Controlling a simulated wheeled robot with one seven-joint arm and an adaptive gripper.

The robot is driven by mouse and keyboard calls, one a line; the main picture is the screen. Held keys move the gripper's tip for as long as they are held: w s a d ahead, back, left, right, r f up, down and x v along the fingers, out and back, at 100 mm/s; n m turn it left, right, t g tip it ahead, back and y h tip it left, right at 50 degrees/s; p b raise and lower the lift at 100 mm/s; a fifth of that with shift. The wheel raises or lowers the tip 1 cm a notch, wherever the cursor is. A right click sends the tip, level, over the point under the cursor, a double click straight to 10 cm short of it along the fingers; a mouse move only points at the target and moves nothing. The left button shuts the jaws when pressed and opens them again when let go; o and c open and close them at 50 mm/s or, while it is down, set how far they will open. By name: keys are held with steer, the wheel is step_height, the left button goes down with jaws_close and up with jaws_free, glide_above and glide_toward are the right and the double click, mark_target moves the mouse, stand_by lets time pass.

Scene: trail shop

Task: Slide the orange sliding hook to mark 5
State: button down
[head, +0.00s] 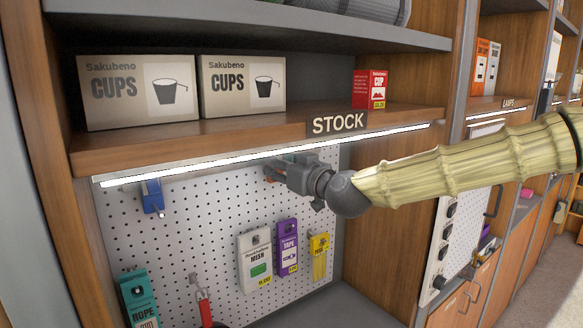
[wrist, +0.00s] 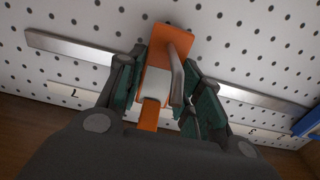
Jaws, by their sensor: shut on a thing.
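The orange sliding hook (wrist: 171,42) sits on the silver rail (wrist: 268,99) on the white pegboard. My gripper (wrist: 158,68) is shut on it, with a dark green finger pad on each side. In the head view my gripper (head: 277,172) is at the pegboard just under the stock shelf, and only slivers of orange show by its fingers. In the wrist view, small mark labels run below the rail. One label at the left (wrist: 73,95) looks like an upside-down 7; those at the right are partly hidden and hard to read.
A blue hook (head: 152,197) is on the pegboard at the left; it also shows at the right edge of the wrist view (wrist: 308,122). The stock shelf (head: 250,125) with cup boxes is close above my gripper. Packets, including purple tape (head: 286,247), hang below.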

mark_target(253, 165)
steer(key=shift+s+a+b, duration=0.35)
steer(key=shift+s+a, duration=0.4)
steer(key=shift+a, duration=0.3)
steer(key=shift+s+a+b, duration=0.3)
steer(key=shift+s+a, duration=0.45)
steer(key=shift+a, duration=0.3)
steer(key=c, duration=1.2)
jaws_free()
steer(key=shift+o, duration=1.2)
steer(key=shift+s+a, duration=0.1)
steer(key=shift+a, duration=0.1)
steer(key=shift+d, duration=0.15)
